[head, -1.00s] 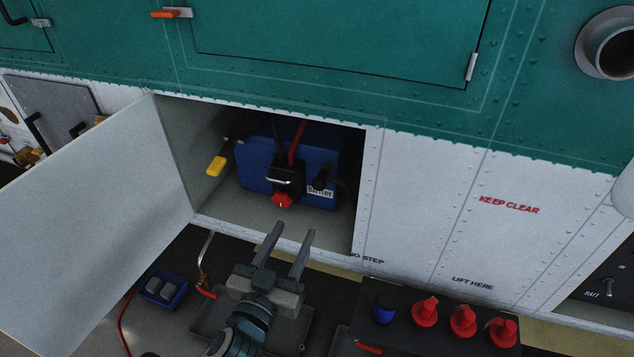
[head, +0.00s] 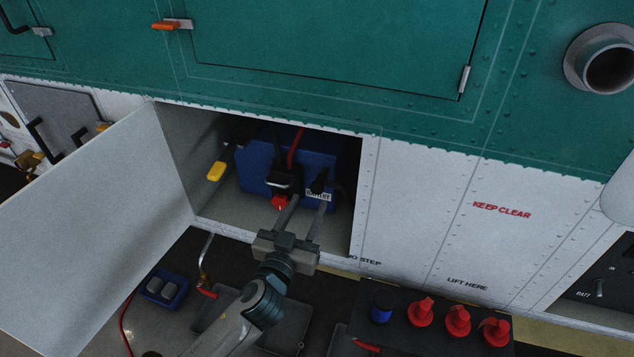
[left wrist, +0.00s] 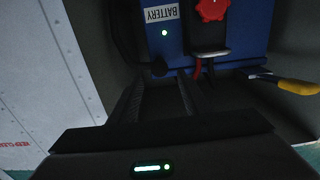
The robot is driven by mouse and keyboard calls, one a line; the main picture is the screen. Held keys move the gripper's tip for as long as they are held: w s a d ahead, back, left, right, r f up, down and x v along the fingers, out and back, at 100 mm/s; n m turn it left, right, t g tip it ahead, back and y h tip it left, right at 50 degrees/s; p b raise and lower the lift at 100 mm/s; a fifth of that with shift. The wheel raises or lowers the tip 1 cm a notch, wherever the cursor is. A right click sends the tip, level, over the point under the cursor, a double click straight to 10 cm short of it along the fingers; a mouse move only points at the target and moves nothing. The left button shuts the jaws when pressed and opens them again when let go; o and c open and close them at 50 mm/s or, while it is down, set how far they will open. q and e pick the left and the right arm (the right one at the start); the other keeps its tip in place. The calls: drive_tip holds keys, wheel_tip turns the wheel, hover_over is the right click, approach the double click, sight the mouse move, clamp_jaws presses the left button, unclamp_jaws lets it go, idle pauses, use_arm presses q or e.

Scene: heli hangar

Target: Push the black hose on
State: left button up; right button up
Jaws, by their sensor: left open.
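A blue battery (head: 255,172) with a white label stands inside the open bay. A black hose (head: 319,182) shows at the battery's right front, by the label. In the left wrist view, where the battery (left wrist: 240,35) is upside down, the dark hose (left wrist: 125,35) runs beside the label, and its black end (left wrist: 158,69) lies just beyond the fingertips. My left gripper (head: 309,203) is open and points into the bay, its fingers just short of the hose. I cannot tell whether they touch it. What the hose fits onto is not clear. My right gripper is not in view.
A red knob (head: 279,203) and a black connector sit on the battery front. A yellow-handled item (head: 216,171) is at the bay's left. The open white door (head: 95,230) stands left. A dark tray with red caps (head: 458,320) lies below right.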

sight(316, 189)
use_arm(q)
drive_tip(key=p+x, duration=0.1)
drive_tip(key=x, duration=0.5)
drive_tip(key=shift+w+d, duration=0.1)
drive_tip(key=shift+w, duration=0.2)
drive_tip(key=shift+w+d+p, duration=0.15)
drive_tip(key=shift+w+p, duration=0.15)
drive_tip(key=shift+w, duration=0.25)
